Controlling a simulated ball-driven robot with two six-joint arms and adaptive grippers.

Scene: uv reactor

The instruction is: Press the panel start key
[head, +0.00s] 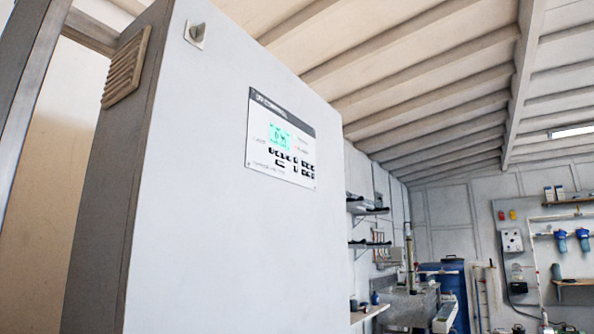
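A control panel (281,140) with a dark header strip is mounted on the front of a tall light-grey cabinet (200,220). It has a lit green-cyan display (267,136) and several small black keys (293,163) below and to the right of it. The key labels are too small to read, so I cannot tell which one is the start key. Neither of my grippers shows in the head view.
A rotary knob (197,34) sits near the cabinet's top, and a vent grille (127,68) is on its left side. To the right are wall shelves (367,208), a blue barrel (441,282), a bench with a sink (408,302) and wall-mounted blue filters (562,241).

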